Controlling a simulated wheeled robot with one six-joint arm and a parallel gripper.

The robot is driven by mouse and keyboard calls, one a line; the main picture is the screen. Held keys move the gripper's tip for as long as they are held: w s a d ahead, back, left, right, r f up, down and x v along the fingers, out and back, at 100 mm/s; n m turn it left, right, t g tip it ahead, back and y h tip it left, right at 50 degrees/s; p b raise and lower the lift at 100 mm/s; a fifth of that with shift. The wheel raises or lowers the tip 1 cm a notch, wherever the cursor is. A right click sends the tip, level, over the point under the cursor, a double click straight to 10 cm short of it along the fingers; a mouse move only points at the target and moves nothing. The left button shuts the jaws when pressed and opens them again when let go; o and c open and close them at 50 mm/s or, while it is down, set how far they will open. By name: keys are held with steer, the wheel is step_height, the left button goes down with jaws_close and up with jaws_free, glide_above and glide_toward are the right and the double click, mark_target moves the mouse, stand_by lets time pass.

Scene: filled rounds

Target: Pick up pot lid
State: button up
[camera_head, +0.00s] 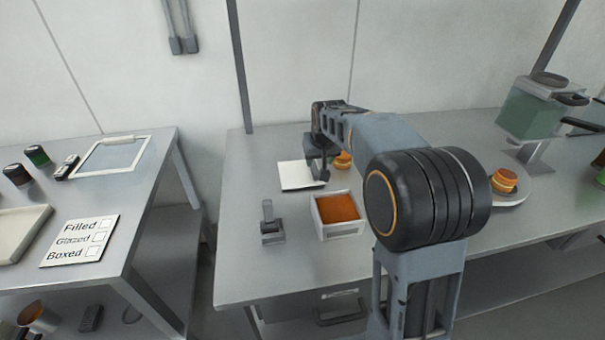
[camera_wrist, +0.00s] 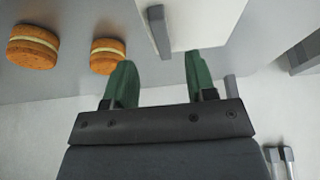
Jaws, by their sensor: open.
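The pot lid looks to be the flat white square plate (camera_head: 294,176) lying on the steel table, left of my gripper in the head view. In the wrist view the white plate (camera_wrist: 205,22) is at the top, with a grey bar handle (camera_wrist: 158,32) at its left part. My gripper (camera_head: 318,174) hangs over the right side of the plate. In the wrist view its green fingers (camera_wrist: 161,72) are apart with nothing between them, and the handle lies just beyond the fingertips. How high the fingers are above the plate is hard to tell.
A white pot (camera_head: 318,228) with orange filling stands nearer, beside a small grey device (camera_head: 272,230). Filled rounds (camera_wrist: 33,47) lie close to the left finger. A plate with rounds (camera_head: 505,181) and a green-tinted dispenser (camera_head: 530,112) are at right. Bare table lies left of the lid.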

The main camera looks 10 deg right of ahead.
mark_target(316, 171)
steer(key=shift+x, duration=3.55)
steer(key=shift+s, duration=0.1)
jaws_close()
steer(key=shift+r, duration=0.1)
